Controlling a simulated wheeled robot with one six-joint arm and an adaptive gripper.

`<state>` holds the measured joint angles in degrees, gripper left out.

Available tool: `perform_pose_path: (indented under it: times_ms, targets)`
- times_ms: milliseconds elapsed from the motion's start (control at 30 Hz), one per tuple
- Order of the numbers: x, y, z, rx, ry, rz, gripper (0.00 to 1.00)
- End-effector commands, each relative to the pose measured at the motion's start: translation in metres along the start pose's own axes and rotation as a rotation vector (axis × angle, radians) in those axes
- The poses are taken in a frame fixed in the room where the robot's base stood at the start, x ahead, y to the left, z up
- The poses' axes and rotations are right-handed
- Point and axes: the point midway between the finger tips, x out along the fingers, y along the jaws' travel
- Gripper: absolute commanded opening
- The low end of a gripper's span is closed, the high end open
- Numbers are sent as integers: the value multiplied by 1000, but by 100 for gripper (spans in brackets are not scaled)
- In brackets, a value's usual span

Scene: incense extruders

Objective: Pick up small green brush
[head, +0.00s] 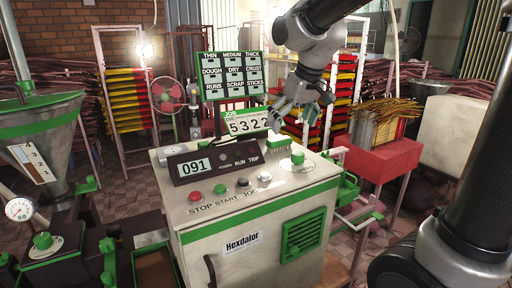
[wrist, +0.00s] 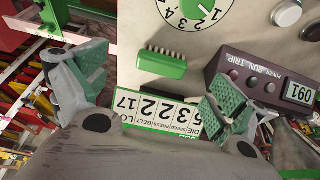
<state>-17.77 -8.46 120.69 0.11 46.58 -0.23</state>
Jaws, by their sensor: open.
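The small green brush (wrist: 163,63) lies on the cream top of the control cabinet (head: 250,192). In the wrist view it has a green back with pale bristles along one edge. In the head view the brush (head: 278,154) shows near the back right edge of the cabinet top. My gripper (head: 302,108) hangs above the back of the cabinet. In the wrist view my gripper (wrist: 155,95) has its two green-padded fingers spread wide apart, with nothing between them touching the pads. The brush appears beyond the fingertips, between them and apart from both.
A number counter (head: 249,124) stands at the cabinet's back edge, close under my gripper. A dark display box (head: 212,160) reading 091 and a dial (head: 298,162) flank the brush. A sign board (head: 231,76) rises behind. Buttons line the front.

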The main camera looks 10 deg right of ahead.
Motion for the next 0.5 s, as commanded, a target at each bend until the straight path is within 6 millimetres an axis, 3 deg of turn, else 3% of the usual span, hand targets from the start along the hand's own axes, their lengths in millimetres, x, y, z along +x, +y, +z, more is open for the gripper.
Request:
perform_pose_path:
  times_ms: [267,500]
  targets:
    - [26,0,-8,0,20,0,96]
    - [62,-4,-16,0,19,0,96]
